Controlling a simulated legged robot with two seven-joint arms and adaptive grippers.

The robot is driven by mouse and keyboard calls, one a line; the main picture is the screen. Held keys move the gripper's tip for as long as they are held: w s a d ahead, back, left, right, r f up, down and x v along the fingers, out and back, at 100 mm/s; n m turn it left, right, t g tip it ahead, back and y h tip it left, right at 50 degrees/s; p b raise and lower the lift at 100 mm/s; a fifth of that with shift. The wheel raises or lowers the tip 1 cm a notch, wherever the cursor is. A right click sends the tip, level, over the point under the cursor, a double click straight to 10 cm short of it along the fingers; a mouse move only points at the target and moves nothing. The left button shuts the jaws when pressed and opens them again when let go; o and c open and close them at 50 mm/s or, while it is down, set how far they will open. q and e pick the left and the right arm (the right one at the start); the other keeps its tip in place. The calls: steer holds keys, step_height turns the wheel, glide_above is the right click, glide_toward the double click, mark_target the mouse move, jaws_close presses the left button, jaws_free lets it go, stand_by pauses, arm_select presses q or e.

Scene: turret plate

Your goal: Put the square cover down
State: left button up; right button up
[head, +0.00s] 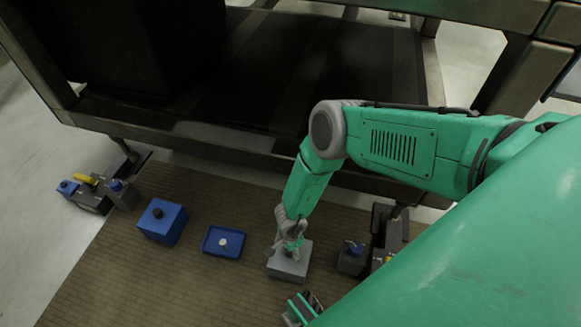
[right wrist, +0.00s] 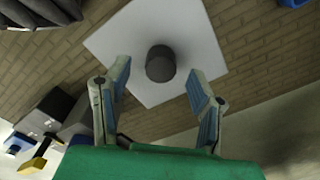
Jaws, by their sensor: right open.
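The square cover is a pale grey square with a dark round knob in its middle; it shows in the head view (head: 289,264) and the right wrist view (right wrist: 190,33). It appears to rest flat low over the brown mat; what lies directly under it is hidden. My right gripper (head: 291,232) is right above it. In the right wrist view its two fingers (right wrist: 160,100) are spread, one on each side below the knob (right wrist: 160,63), with visible gaps to it. A small green and dark part (head: 302,308) at the bottom edge may be my left gripper; its fingers are unclear.
A blue box (head: 162,221) with a black knob and a shallow blue tray (head: 223,242) with a white knob stand left of the cover. A grey block (head: 351,258) with a blue top stands close on its right. A metal frame (head: 190,140) spans behind.

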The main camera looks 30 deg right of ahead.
step_height(320, 180, up, 10)
steer(key=p, duration=0.5)
steer(key=shift+s+r, duration=0.1)
steer(key=shift+r, duration=0.05)
steer(key=s+d+r+n, duration=0.2)
steer(key=s+r+n, duration=0.6)
steer(key=r, duration=0.3)
steer(key=s+d+r+n, duration=0.2)
steer(key=s+r+n, duration=0.7)
steer(key=r+n, duration=0.2)
steer(key=shift+s+d+r+t, duration=0.15)
steer(key=shift+d+r+t, duration=0.15)
steer(key=shift+r, duration=0.25)
steer(key=shift+r, duration=0.1)
